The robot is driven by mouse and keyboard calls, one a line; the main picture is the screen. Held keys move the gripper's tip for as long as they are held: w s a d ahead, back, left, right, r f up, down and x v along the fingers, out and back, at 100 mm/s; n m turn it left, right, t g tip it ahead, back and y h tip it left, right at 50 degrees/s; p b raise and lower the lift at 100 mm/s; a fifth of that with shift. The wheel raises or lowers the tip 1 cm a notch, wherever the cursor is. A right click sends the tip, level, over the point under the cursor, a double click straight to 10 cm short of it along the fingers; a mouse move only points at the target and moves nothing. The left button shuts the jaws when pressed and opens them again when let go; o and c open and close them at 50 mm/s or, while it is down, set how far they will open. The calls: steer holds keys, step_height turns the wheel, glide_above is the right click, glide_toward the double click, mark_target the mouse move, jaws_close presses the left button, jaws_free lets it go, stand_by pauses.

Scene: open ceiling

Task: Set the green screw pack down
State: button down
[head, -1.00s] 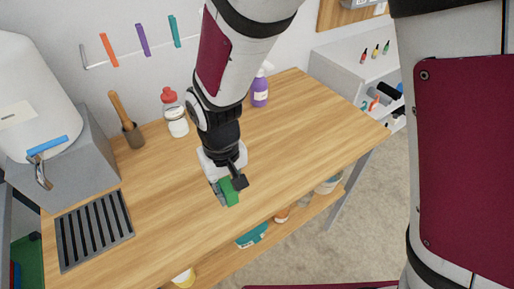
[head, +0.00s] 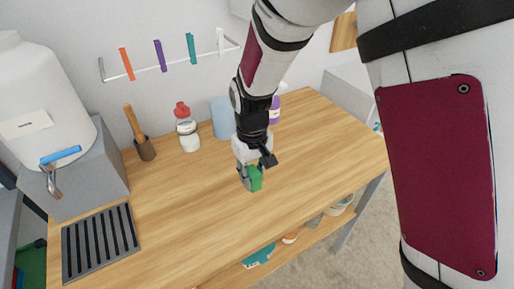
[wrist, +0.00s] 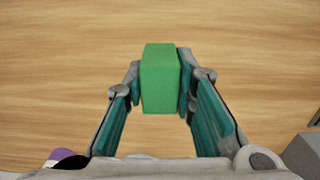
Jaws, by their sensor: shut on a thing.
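The green screw pack (head: 256,178) is a small green block in my gripper (head: 250,180), over the middle of the wooden table (head: 200,215). In the wrist view the green screw pack (wrist: 161,78) sits between the two fingers of my gripper (wrist: 160,85), which press on its left and right sides. Wood grain fills the view behind it. I cannot tell whether its underside touches the table top or hangs just above it.
A red-capped bottle (head: 188,128), a blue container (head: 226,118) and a pestle in a mortar (head: 145,148) stand along the back. A slotted drain grate (head: 100,243) and a grey block with a white tank (head: 45,100) are at left. The table around my gripper is clear.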

mark_target(254, 181)
steer(key=shift+w+d+f, duration=0.15)
steer(key=shift+w+f, duration=0.05)
steer(key=shift+w, duration=0.15)
steer(key=shift+f, duration=1.6)
steer(key=shift+f, duration=0.1)
steer(key=c, duration=1.3)
jaws_free()
step_height(254, 181, up, 12)
steer(key=shift+r, duration=0.15)
